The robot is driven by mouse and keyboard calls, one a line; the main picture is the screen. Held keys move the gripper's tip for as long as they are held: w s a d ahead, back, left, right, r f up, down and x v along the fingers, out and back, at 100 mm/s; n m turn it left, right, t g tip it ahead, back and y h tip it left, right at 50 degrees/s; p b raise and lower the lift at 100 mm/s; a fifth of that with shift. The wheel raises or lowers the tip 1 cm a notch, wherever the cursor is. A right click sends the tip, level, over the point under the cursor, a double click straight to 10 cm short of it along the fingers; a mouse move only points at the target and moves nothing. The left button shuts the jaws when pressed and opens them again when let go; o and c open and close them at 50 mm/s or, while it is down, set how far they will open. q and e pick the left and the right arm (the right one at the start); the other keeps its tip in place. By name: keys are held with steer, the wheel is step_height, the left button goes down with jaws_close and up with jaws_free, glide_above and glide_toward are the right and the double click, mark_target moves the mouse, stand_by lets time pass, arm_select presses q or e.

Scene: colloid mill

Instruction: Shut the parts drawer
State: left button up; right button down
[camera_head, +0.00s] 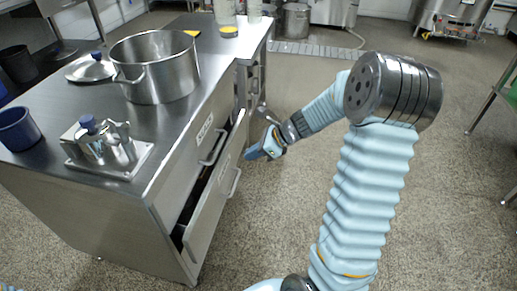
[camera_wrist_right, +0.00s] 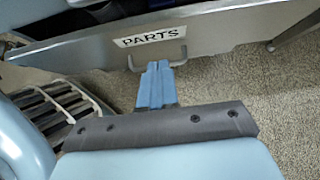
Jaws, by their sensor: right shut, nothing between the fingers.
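The parts drawer (camera_head: 208,212) is the lower drawer of the steel cabinet and stands partly pulled out, with a dark gap behind its front. Its front (camera_wrist_right: 225,32) carries a "PARTS" label in the right wrist view. Its bar handle (camera_head: 235,183) also shows in the wrist view (camera_wrist_right: 183,50), just beyond my fingertips. My right gripper (camera_head: 258,152) is shut and empty, in front of the cabinet near the far end of the drawer front. Its blue fingers (camera_wrist_right: 157,72) point at the drawer front below the label; contact cannot be told. My left gripper is out of view.
The upper drawer (camera_head: 185,165) looks shut. A large pot (camera_head: 160,75), a lid (camera_head: 90,69), a metal fitting on a plate (camera_head: 105,148) and a blue cup (camera_head: 18,130) stand on the cabinet top. The speckled floor (camera_head: 270,215) beside the drawer is clear.

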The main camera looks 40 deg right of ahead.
mark_target(225, 160)
steer(key=w+a+f, duration=0.1)
steer(key=w, duration=0.1)
steer(key=w+a+f, duration=0.1)
steer(key=w+a, duration=0.1)
steer(key=shift+a+f, duration=0.15)
steer(key=shift+f, duration=0.05)
steer(key=shift+w+a, duration=0.4)
steer(key=shift+w, duration=0.05)
